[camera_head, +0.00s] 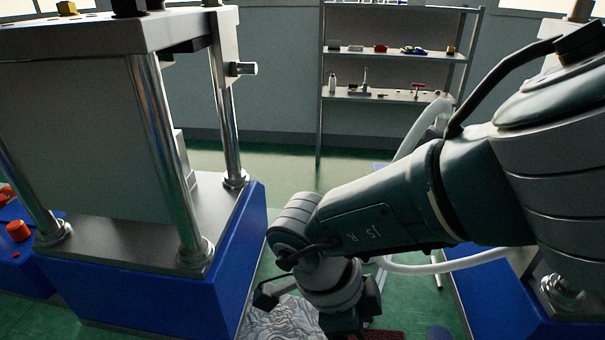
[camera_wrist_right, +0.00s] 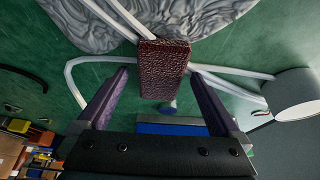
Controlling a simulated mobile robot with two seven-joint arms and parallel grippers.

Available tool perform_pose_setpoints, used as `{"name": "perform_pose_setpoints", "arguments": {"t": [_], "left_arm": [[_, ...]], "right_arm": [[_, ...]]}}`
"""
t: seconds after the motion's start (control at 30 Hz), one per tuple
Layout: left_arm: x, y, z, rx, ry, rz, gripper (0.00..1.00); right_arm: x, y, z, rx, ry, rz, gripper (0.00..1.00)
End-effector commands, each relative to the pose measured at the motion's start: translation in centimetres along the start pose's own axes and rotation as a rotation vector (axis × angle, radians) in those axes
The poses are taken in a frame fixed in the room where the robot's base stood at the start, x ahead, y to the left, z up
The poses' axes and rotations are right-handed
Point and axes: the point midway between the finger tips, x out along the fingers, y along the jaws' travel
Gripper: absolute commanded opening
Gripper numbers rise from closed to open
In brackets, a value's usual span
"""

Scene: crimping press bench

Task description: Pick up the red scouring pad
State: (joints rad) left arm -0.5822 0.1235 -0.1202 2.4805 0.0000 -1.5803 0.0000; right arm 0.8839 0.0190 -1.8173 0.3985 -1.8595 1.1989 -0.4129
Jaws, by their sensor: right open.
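The scouring pad is a dark red, rough-textured block. In the right wrist view the pad (camera_wrist_right: 163,68) lies between the two fingers of my right gripper (camera_wrist_right: 160,80), with room on each side of it. The fingers are open and do not appear to touch it. What the pad rests on is not clear. My left gripper is not in view.
A grey crumpled sheet (camera_head: 280,322) lies beside the pad. White tubes (camera_wrist_right: 100,60) run near it. A large press on a blue base (camera_head: 240,230) stands left, and another blue base (camera_head: 490,290) right. A shelf (camera_head: 395,55) with small items stands behind.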

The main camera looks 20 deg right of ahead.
Motion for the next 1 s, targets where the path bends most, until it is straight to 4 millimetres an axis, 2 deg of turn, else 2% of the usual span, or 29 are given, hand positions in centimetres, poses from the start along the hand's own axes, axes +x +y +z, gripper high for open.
{"name": "perform_pose_setpoints", "arguments": {"t": [0.17, 0.9, 1.0], "left_arm": [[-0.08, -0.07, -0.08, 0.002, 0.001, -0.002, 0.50], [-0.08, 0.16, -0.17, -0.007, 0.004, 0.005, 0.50], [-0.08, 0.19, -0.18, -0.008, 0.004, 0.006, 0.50]], "right_arm": [[-0.08, 0.00, -0.02, 0.000, -0.001, 0.000, 1.00], [-0.08, -0.01, -0.03, 0.001, 0.000, 0.000, 0.17], [-0.08, -0.01, -0.04, 0.001, 0.000, 0.000, 0.15]]}}
